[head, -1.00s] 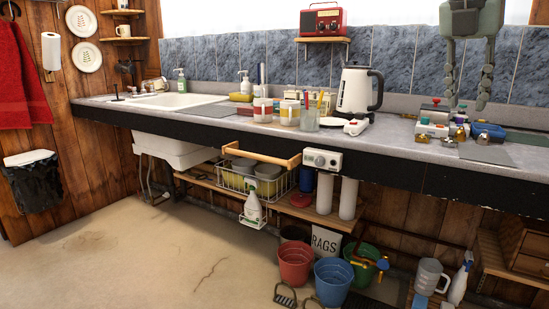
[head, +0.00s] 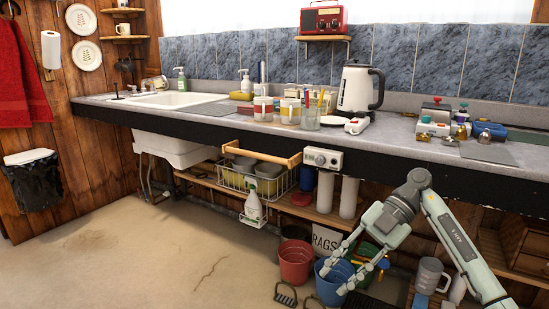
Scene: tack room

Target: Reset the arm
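My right arm (head: 452,232) comes in from the lower right, bends at an elbow below the counter edge and reaches down to the left. My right gripper (head: 334,280) is at its end, in front of the blue bucket (head: 327,290). Its two fingers are spread apart with nothing seen between them. It covers part of the blue bucket and the green bucket (head: 365,254); I cannot tell whether it touches them. My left gripper is not in view.
The long counter (head: 395,143) holds a white kettle (head: 356,88), jars and small bottles. Below stand a red bucket (head: 295,262), a wire basket (head: 256,184) and a grey jug (head: 430,274). The floor (head: 130,250) at left is clear.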

